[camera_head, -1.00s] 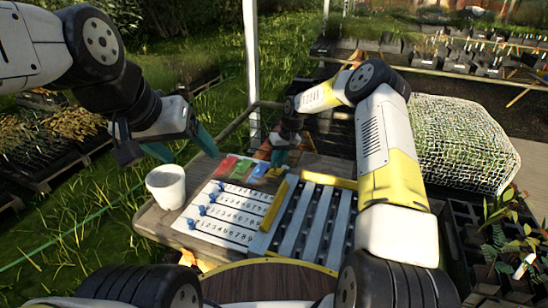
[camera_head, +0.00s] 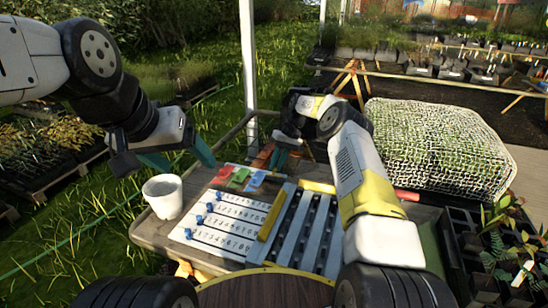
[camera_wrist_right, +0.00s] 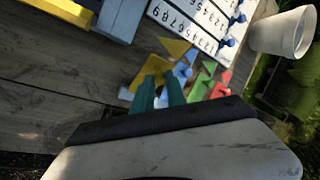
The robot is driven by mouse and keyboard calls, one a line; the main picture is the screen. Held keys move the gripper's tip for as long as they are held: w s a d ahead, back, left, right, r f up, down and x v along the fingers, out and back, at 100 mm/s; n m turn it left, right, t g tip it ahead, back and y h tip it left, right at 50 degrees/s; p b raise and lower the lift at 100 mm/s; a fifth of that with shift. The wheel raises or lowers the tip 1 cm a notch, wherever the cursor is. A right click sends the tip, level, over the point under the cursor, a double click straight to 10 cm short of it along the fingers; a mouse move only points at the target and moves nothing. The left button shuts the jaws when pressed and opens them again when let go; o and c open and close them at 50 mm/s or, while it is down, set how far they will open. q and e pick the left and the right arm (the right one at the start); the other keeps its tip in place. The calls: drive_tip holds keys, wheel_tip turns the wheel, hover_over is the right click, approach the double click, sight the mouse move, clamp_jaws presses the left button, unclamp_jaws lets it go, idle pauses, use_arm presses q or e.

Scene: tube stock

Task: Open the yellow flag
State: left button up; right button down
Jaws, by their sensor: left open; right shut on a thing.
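The yellow flag (camera_wrist_right: 152,70) shows in the right wrist view as a yellow piece with a pointed yellow triangle (camera_wrist_right: 176,46), just beyond my teal fingertips. My right gripper (camera_wrist_right: 158,92) is shut on it; the exact contact is partly hidden by the fingers. In the head view my right gripper (camera_head: 283,150) is at the far edge of the table, and the yellow flag cannot be made out there. Beside it stand a blue flag (camera_head: 257,180), a green flag (camera_head: 238,177) and a red flag (camera_head: 222,174). My left gripper (camera_head: 180,160) is open and empty above the white cup.
The white cup (camera_head: 162,197) stands at the table's left edge. A white number board (camera_head: 225,225) with blue knobs lies in the middle. A slatted rack (camera_head: 300,230) with yellow bars (camera_head: 318,187) lies to its right. A net-covered mound (camera_head: 440,150) is at right.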

idle(0.3)
drive_tip(key=c, duration=1.3)
unclamp_jaws()
drive_tip(key=shift+c, duration=0.2)
drive_tip(key=v, duration=0.7)
drive_tip(key=shift+r, duration=0.35)
drive_tip(key=shift+d, duration=0.15)
